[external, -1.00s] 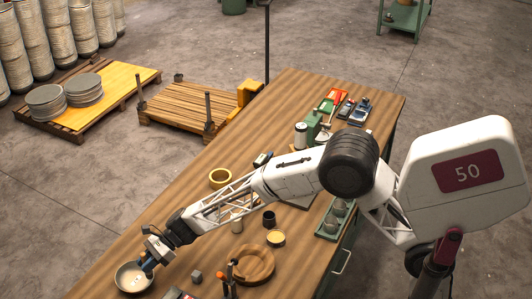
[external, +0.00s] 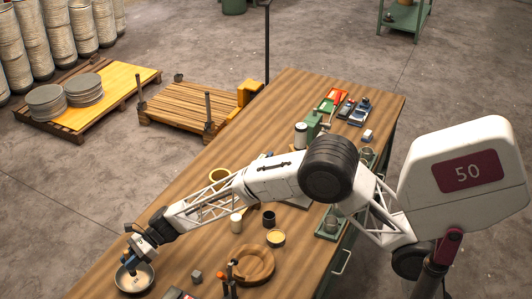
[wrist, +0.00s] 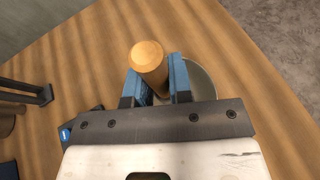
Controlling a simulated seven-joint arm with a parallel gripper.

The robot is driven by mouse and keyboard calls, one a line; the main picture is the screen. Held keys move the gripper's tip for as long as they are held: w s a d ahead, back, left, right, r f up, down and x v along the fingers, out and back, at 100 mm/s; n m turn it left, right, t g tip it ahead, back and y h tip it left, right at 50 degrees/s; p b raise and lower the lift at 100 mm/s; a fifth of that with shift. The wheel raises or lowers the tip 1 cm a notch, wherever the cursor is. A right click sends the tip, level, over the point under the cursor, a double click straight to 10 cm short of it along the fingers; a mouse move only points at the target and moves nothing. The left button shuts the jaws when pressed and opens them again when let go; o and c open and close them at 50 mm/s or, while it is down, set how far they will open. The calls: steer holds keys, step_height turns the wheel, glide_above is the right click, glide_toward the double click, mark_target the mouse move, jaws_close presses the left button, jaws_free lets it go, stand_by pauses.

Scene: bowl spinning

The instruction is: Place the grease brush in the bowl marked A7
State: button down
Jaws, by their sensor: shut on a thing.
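My gripper (wrist: 160,82) has blue fingers shut on an upright-looking wooden handle with a rounded end, the grease brush (wrist: 147,56). The brush's lower end is hidden by the fingers. A grey metal bowl (wrist: 204,78) lies below and partly behind the right finger in the wrist view. I cannot tell whether the brush touches the bowl.
A round wooden dish (external: 254,278), a small grey cube (external: 196,276), a yellow-topped tin (external: 276,238) and a black cup (external: 268,218) stand to the right. The table's left edge is close to the bowl.

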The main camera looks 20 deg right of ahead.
steer(key=shift+f, duration=1.75)
steer(key=shift+f, duration=0.15)
steer(key=c, duration=1)
jaws_free()
steer(key=shift+c, duration=0.2)
steer(key=shift+r, duration=0.2)
steer(key=shift+w+d+r, duration=0.25)
steer(key=shift+d, duration=0.25)
steer(key=v, duration=1)
steer(key=shift+w+d, duration=0.2)
steer(key=shift+d, duration=0.2)
steer(key=shift+r, duration=0.1)
